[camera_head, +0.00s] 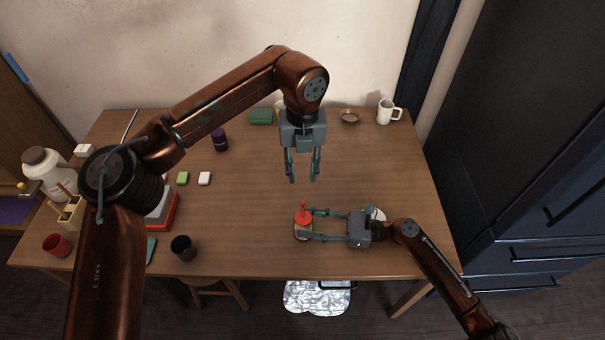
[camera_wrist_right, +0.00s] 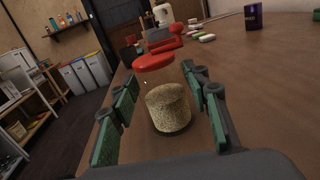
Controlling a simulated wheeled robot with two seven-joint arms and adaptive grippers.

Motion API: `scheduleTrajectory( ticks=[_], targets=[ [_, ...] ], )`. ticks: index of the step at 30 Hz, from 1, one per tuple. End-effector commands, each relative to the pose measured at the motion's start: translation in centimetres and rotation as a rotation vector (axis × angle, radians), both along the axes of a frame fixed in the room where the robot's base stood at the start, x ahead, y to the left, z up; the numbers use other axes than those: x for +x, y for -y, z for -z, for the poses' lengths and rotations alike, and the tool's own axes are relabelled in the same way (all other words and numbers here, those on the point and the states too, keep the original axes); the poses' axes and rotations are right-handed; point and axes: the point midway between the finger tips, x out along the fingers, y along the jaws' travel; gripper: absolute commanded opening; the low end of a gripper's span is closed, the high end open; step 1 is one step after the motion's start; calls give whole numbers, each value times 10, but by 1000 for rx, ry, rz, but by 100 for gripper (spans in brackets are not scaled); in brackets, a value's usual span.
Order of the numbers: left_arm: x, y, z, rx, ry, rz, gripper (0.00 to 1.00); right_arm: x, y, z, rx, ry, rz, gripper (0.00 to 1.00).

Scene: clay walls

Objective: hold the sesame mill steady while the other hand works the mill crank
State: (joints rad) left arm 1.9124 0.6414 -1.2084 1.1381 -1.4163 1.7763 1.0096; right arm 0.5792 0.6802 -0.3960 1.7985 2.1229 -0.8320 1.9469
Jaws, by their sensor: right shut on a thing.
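The sesame mill stands upright near the front of the table, right of the middle, with a tan speckled body (camera_wrist_right: 168,108) and a red crank top (camera_head: 303,213). In the right wrist view, the red disc of the top (camera_wrist_right: 153,62) shows above the body. My right gripper (camera_head: 306,224) reaches in from the right and is shut on the mill, one finger on each side of its body. My left gripper (camera_head: 303,179) hangs pointing down above the table, behind the mill in the head view. It is open and empty, its two fingers apart.
A white mug (camera_head: 385,112), a brown dish (camera_head: 349,117) and a green box (camera_head: 261,117) stand at the back. A purple can (camera_head: 220,140) and small blocks are left of the middle. A dark cup (camera_head: 183,248) stands at the front. The table around the mill is mostly clear.

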Motion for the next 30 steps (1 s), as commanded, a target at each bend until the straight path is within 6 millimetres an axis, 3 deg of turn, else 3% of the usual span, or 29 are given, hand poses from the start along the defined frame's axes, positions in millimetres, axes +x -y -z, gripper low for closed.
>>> scheduleTrajectory(
  ticks=[5,6,14,23,30],
  targets=[
    [0,0,1,0,0,0,28,0,0,2,-2,-2,0,12],
    [0,0,1,0,0,0,28,0,0,2,-2,-2,0,45],
    [0,0,0,0,0,0,28,0,0,1,-1,-1,0,63],
    [0,0,0,0,0,0,28,0,1,0,0,0,0,63],
    [0,0,0,0,0,0,28,-4,32,1,-2,-2,3,63]
  ],
)
